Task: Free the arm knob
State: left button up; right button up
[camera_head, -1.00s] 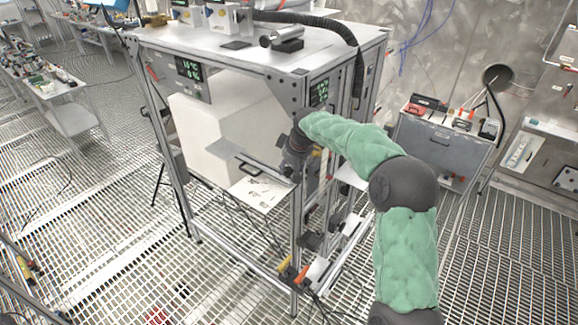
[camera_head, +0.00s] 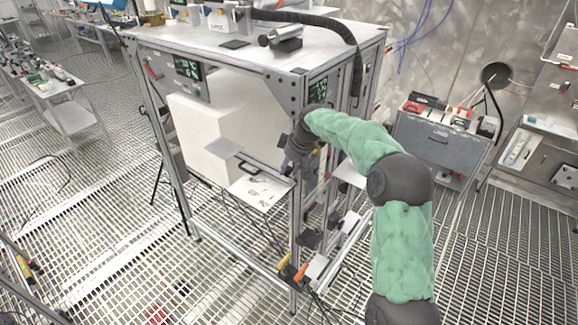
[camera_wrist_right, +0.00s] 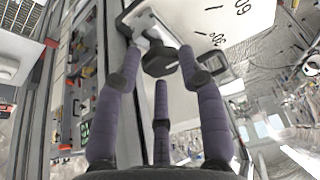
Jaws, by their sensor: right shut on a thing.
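The dark arm knob (camera_wrist_right: 160,60) shows in the right wrist view, at the end of a grey metal fitting (camera_wrist_right: 143,22). My right gripper (camera_wrist_right: 160,88) has three purple-grey fingers placed around the knob, two at its sides and one below it in the picture. It is shut on the knob, though the exact contact is hard to see. In the head view my right gripper (camera_head: 292,158) is at the front corner post of the metal frame, beside a grey plate (camera_head: 225,147). The knob is hidden there by the gripper. My left gripper is in neither view.
The metal-framed cabinet (camera_head: 200,48) holds a large white block (camera_head: 197,130). A white plate with black markings (camera_head: 262,192) lies below the grey plate. Frame posts stand close to my right gripper. A grey cart (camera_head: 437,145) stands to the right. Grated floor (camera_head: 110,245) is open at left.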

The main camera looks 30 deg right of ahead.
jog(key=o, duration=1.1)
jog(key=shift+s+a+f, duration=0.2)
jog(key=shift+s+f, duration=0.05)
jog(key=shift+f, duration=0.2)
jog(key=shift+d+r, duration=0.15)
jog(key=shift+r, duration=0.5)
jog(key=v, duration=1.1)
